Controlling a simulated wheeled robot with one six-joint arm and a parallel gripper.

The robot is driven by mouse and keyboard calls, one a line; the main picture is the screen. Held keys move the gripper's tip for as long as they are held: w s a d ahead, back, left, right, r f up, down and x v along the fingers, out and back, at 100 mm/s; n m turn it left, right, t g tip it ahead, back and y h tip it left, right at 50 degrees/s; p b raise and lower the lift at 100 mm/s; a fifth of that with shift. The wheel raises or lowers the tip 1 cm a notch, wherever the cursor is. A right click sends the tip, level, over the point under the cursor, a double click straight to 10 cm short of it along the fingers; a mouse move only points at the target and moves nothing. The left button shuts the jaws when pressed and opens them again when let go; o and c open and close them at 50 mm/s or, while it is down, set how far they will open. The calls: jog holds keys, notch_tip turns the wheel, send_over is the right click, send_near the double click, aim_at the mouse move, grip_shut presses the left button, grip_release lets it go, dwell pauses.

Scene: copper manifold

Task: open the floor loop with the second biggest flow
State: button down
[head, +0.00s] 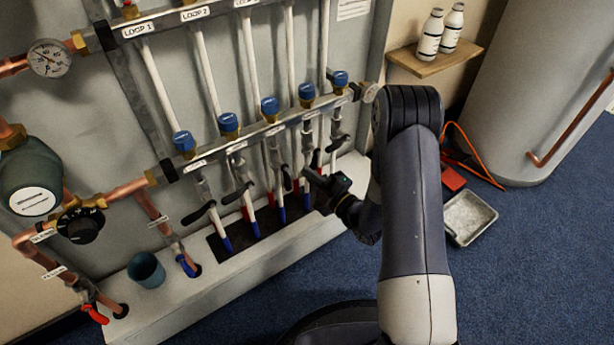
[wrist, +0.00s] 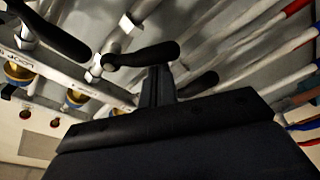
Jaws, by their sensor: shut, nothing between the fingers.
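The copper manifold has a lower bar (head: 262,132) with several blue-capped loop valves. Black levers hang below the bar, among them the first (head: 205,210), the second (head: 237,194), the third (head: 286,178) and the rightmost (head: 338,143). Flow readings are too small to read. My gripper (head: 312,176) is shut and empty, low beside the levers right of the third. In the wrist view the shut fingers (wrist: 156,82) point at a black lever (wrist: 145,54), close or touching; I cannot tell which. Other levers flank it, one at upper left (wrist: 52,30) and one at right (wrist: 198,85).
A gauge (head: 49,58), a dark pump (head: 30,180) and a red-handled valve (head: 95,313) are at left. A teal cup (head: 146,270) stands on the white ledge (head: 225,280). A shelf (head: 436,60) with bottles and a tank (head: 545,90) are at right. A metal tray (head: 468,217) lies on the blue floor.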

jog(key=shift+w+d+f+n+b, duration=0.25)
jog(key=shift+f+n+b, duration=0.2)
jog(key=shift+n+b, duration=0.75)
jog(key=b, duration=0.2)
jog(key=d+b, duration=0.1)
jog(key=b, duration=0.1)
jog(key=shift+w+d+f+m, duration=0.15)
jog(key=shift+w+f+m, duration=0.15)
jog(key=shift+w+f, duration=0.1)
jog(key=shift+d+b, duration=0.1)
jog(key=shift+b, duration=0.3)
